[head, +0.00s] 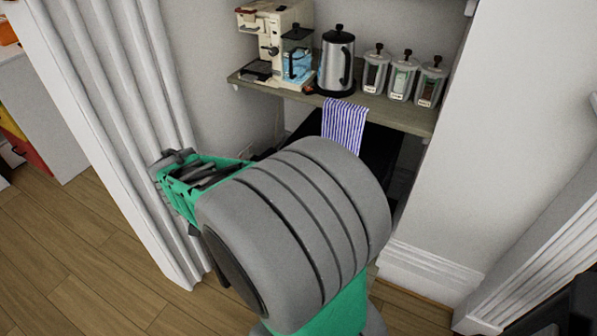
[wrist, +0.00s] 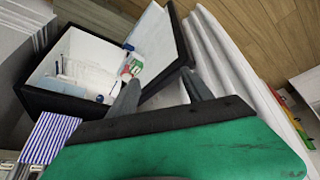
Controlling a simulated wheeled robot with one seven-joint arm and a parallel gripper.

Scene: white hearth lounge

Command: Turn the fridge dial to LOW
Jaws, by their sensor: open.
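The small black fridge (wrist: 62,101) stands open in the wrist view, with its white interior showing. Its door (wrist: 182,36) is swung out to the right. A small white piece with red and green marks (wrist: 132,68) is at the right side of the interior; I cannot tell whether it is the dial, and no LOW mark is readable. My gripper (wrist: 160,76) is open and empty, its two fingers pointing toward the opening near the door. In the head view, part of the fridge's black top (head: 378,150) shows below the shelf; my arm hides the rest and the fingers.
A shelf (head: 400,115) above the fridge holds a coffee machine (head: 275,45), a kettle (head: 337,62) and several jars (head: 401,78). A striped towel (head: 343,122) hangs from its edge. A fluted white column (head: 125,120) stands left. Wood floor is free at lower left.

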